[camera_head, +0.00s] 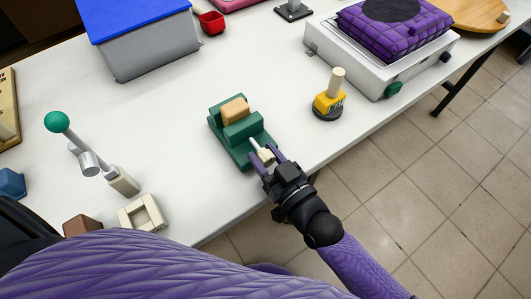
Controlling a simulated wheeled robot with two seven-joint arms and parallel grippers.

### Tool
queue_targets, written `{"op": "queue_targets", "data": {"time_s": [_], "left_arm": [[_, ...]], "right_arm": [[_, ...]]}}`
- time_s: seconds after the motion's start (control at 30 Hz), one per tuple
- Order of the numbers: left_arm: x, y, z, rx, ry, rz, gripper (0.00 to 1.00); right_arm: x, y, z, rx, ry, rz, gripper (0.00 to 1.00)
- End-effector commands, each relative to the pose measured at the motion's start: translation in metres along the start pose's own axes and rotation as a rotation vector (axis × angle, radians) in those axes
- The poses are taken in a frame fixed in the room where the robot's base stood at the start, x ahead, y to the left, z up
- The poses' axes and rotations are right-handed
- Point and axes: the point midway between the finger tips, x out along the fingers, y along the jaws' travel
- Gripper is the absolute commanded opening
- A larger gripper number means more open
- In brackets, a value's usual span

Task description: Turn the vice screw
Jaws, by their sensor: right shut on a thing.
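A green vice (240,128) stands on the white table, left of the picture's centre line. A tan wooden block (235,110) sits between its jaws. The vice's pale screw handle (264,155) sticks out at its near end. My right gripper (266,158) is at that end, its purple fingers on either side of the handle and shut on it. The fingers hide part of the handle. My left gripper is not in view.
A yellow weight-like object with a wooden peg (328,103) stands right of the vice. A lever with a green knob (57,122) and a cream square frame (143,213) are at left. A grey bin with a blue lid (150,50) and a white scale-like box (375,60) stand behind.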

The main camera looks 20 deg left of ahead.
Motion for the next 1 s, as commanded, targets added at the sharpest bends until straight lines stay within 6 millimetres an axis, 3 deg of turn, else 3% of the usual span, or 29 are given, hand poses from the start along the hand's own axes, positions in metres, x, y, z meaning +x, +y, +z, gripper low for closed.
{"op": "queue_targets", "data": {"time_s": [0.03,0.07,0.2,0.23,0.57,0.9,1.0], "left_arm": [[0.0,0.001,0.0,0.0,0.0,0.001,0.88],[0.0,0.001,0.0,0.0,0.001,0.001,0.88],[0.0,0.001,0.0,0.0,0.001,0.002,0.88],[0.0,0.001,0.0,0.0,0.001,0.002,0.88],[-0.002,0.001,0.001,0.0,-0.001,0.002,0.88],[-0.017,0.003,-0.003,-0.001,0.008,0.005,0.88],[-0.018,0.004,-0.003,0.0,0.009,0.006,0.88]], "right_arm": [[0.0,0.0,0.001,-0.001,-0.001,0.0,0.0],[0.0,0.0,0.001,-0.001,-0.001,0.0,0.48],[0.0,0.0,0.001,-0.002,-0.001,0.0,0.78],[0.0,0.0,0.001,-0.002,-0.001,0.0,0.81],[-0.006,0.0,0.0,-0.004,-0.002,0.001,0.81],[-0.08,0.0,-0.001,-0.005,-0.006,0.0,0.81],[-0.093,0.0,0.0,-0.002,-0.004,0.0,0.81]]}}
